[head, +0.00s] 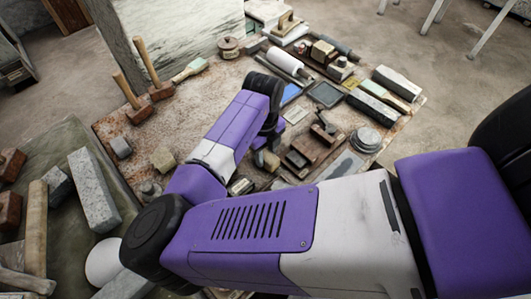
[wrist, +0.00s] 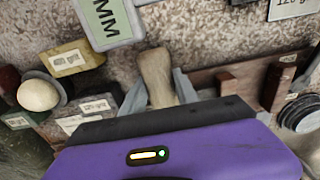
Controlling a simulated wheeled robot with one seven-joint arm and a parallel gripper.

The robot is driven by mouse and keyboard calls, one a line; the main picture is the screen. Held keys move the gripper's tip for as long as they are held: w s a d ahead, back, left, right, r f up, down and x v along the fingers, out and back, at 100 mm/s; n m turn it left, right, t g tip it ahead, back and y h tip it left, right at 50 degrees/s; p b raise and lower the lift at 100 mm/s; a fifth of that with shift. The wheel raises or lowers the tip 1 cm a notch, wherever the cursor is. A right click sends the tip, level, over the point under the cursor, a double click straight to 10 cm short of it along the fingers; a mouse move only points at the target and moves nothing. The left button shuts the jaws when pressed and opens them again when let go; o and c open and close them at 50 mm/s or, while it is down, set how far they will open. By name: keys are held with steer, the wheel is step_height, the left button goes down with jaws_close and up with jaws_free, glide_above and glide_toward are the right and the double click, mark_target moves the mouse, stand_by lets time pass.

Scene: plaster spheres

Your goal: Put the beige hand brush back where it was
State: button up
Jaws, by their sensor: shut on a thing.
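My gripper (wrist: 160,85) shows in the wrist view with its two grey fingers shut on either side of a beige, rounded handle, which I take to be the beige hand brush (wrist: 155,66). The rest of the brush is hidden behind the purple and black gripper body. In the head view my gripper (head: 266,158) is low over the middle of the crowded worktable (head: 222,86), partly hidden by my own arm. I cannot tell whether the brush touches the tabletop.
A white roller (head: 285,61), dark tray (head: 325,94), wooden blocks (head: 308,148) and round tins (head: 365,139) crowd the right. Bare tabletop shows left of my forearm.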

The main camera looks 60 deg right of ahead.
steer(key=shift+f, duration=0.2)
steer(key=shift+f, duration=0.1)
steer(key=shift+f, duration=0.15)
steer(key=o, duration=1.2)
